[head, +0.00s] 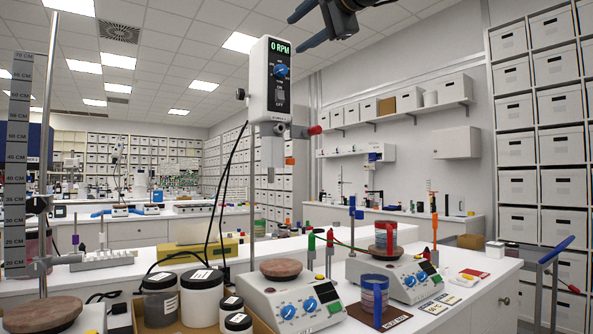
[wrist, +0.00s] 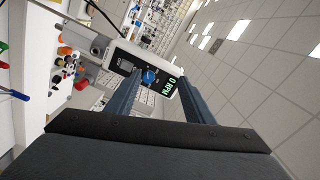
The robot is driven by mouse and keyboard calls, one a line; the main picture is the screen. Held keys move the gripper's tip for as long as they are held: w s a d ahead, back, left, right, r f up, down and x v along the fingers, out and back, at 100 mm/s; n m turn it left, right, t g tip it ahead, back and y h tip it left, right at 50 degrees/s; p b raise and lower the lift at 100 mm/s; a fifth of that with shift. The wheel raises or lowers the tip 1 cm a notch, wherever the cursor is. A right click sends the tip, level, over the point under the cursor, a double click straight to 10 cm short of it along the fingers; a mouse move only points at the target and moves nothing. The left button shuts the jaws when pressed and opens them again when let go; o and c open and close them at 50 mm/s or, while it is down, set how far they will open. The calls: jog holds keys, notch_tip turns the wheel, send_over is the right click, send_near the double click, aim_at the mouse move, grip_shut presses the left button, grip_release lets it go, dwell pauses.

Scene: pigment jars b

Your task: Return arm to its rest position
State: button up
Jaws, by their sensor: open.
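My gripper (head: 305,28) is at the top of the head view, high above the bench, with two dark blue-grey fingers spread apart. In the wrist view the gripper (wrist: 155,85) shows both fingers apart with nothing between them. Beyond them is the overhead stirrer (wrist: 150,77), its display reading 0 RPM. In the head view the stirrer (head: 277,80) hangs on a stand below and left of my gripper. The wrist view is turned sideways. The rest of my arm is mostly out of view.
A jar (head: 386,238) stands on the right hotplate (head: 400,278); another jar (head: 374,297) stands on a dark mat in front. A left hotplate (head: 290,300) has a brown disc on top. Several lidded jars (head: 202,298) stand in a box at left. Space around the gripper looks clear.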

jog(key=w+d+f+n+g+h+p, duration=0.1)
jog(key=d+f+g+h, duration=0.15)
jog(key=f, duration=1.25)
jog(key=w+d+f+g+h, duration=0.1)
jog(key=d+f+g+h, duration=0.15)
jog(key=f, duration=1.15)
jog(key=w+d+f+n+g+h+p, duration=0.1)
jog(key=d+f+h, duration=0.15)
jog(key=f, duration=1.25)
jog(key=s+d+f+n+g+h, duration=0.1)
jog(key=s+d+f+g, duration=0.15)
jog(key=s+f, duration=0.55)
jog(key=s+d+f+n+g, duration=0.1)
jog(key=s+d+f+g, duration=0.15)
jog(key=f, duration=0.85)
jog(key=s+d+f+n+g+h, duration=0.1)
jog(key=s+d+f+g, duration=0.1)
jog(key=s+f, duration=0.5)
jog(key=s+d+f+n+g+h+p, duration=0.1)
jog(key=s+d+f+n, duration=0.1)
jog(key=s+f, duration=0.6)
jog(key=s+d, duration=0.1)
jog(key=s, duration=0.5)
jog(key=shift+s+d+g, duration=0.15)
jog(key=shift+s+g, duration=0.1)
jog(key=shift+g, duration=0.15)
jog(key=shift+f, duration=0.1)
